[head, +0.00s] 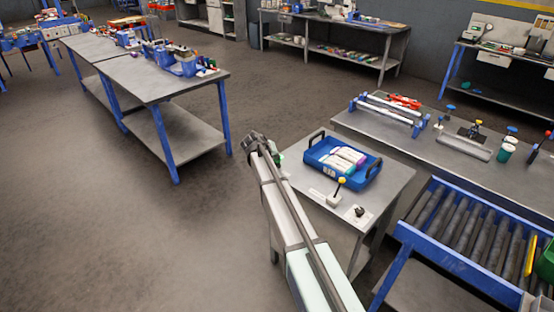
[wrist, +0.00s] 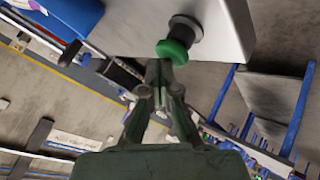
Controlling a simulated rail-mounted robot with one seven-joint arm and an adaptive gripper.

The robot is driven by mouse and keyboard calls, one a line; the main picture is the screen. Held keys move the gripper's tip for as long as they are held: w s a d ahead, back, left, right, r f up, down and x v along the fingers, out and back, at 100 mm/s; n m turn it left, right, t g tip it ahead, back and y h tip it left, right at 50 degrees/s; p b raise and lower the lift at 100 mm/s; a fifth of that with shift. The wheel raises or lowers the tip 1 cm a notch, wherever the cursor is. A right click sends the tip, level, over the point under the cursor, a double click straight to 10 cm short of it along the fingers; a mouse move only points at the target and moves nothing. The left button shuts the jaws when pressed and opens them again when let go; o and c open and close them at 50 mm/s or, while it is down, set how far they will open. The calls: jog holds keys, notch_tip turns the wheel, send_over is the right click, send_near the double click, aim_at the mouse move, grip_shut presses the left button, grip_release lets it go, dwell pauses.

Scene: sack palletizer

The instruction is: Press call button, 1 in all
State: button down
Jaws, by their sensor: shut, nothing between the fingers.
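The call button is a green round cap (wrist: 172,52) on a dark collar, standing out from a pale grey surface in the wrist view. In the head view a small bit of green (head: 281,157) shows beside my gripper (head: 254,145), at the left corner of the small table; the rest is hidden by my arm. In the wrist view my gripper (wrist: 159,68) is shut and empty, with its fingertips right at the lower left edge of the green cap. I cannot tell whether they touch it.
The small table (head: 388,178) holds a blue tray (head: 318,153) with packets, a yellow-topped device (head: 335,196) and a dark knob (head: 360,211). A roller conveyor (head: 455,225) stands at right, a long bench (head: 400,140) behind. Open floor (head: 130,235) lies left.

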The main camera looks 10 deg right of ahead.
aim_at(276, 160)
dwell(0.3)
jog(key=shift+r, duration=1)
jog(key=shift+r, duration=0.1)
jog(key=shift+r+p, duration=0.85)
jog(key=shift+r, duration=1.55)
